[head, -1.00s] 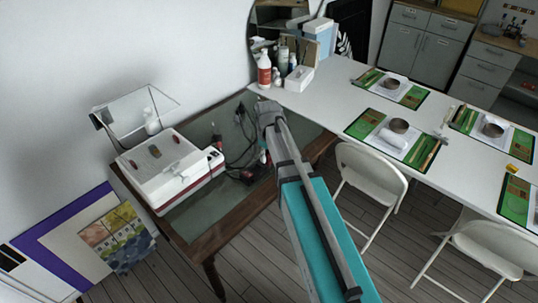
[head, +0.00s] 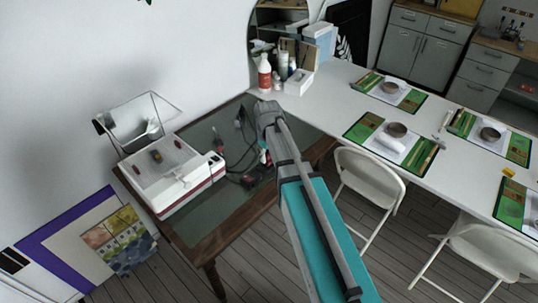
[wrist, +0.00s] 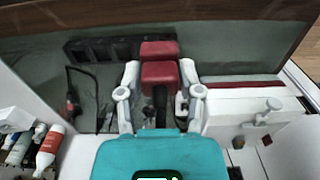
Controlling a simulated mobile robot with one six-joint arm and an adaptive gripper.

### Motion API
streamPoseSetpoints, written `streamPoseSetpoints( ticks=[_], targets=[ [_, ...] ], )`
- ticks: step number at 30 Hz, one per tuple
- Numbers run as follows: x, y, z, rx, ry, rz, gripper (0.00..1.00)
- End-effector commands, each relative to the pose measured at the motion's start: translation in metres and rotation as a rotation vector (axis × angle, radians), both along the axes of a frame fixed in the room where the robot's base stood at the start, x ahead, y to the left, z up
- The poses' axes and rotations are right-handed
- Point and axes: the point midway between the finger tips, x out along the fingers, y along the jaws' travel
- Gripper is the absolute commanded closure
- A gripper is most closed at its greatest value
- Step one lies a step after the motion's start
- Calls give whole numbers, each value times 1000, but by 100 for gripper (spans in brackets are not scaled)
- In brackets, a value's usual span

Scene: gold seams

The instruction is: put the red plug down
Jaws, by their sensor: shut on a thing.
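In the wrist view my gripper (wrist: 160,70) has its pale fingers on either side of the red plug (wrist: 160,76) and is shut on it. A dark part hangs from the plug toward the camera. Another red block (wrist: 159,48) shows just beyond it; I cannot tell whether it is part of the same plug. A black power strip (wrist: 92,48) lies on the dark green table top (wrist: 235,55) to the left. In the head view my arm hides most of the gripper. Whether the plug touches the table is unclear.
A white box with a red stripe (head: 190,188) stands on the wood-edged table (head: 225,222), left of my arm; it also shows in the wrist view (wrist: 240,115). Dark cables (head: 243,160) lie between. Bottles (head: 264,72) stand on the white table (head: 335,92) behind.

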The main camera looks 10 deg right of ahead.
Motion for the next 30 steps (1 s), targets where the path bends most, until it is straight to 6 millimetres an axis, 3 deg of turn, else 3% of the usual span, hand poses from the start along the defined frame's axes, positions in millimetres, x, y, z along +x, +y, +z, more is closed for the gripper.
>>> streamPoseSetpoints(
  ticks=[8,14,20,30],
  targets=[
    [-1,1,-1,0,0,0,100],
    [-9,13,-7,0,0,3,100],
    [-29,42,-20,0,0,4,100],
    [-83,107,-49,0,0,5,100]
  ],
)
